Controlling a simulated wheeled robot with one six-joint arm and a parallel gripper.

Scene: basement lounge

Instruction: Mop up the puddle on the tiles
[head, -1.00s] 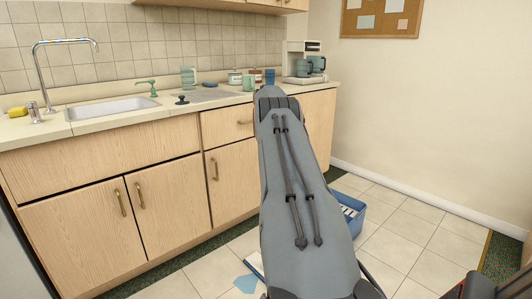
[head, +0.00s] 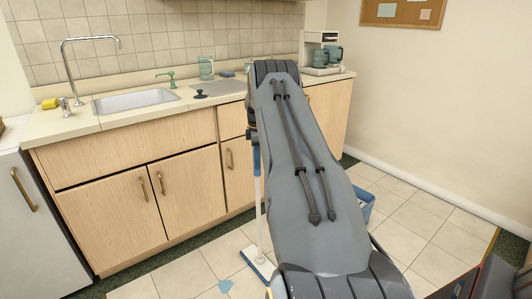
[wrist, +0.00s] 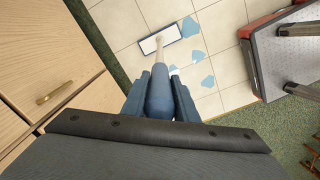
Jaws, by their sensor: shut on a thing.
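My gripper (wrist: 162,88) is shut on the blue handle grip of a mop (wrist: 160,92). In the head view the gripper is mostly hidden behind my arm, and the mop's pale shaft (head: 259,215) runs down nearly upright from it. The flat mop head (wrist: 160,38), white with a dark blue edge, is at the tiles beside the puddle. The puddle shows as several light blue patches (wrist: 197,56), mainly right of the mop head in the wrist view. One patch (head: 225,286) shows in the head view; my arm may hide others.
Wooden cabinets (head: 130,205) with a sink (head: 135,101) line the left, bordered below by green carpet. A white fridge (head: 25,220) stands at far left. A blue bucket (head: 368,203) is partly hidden behind my arm. Bare tiles (head: 425,225) lie right.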

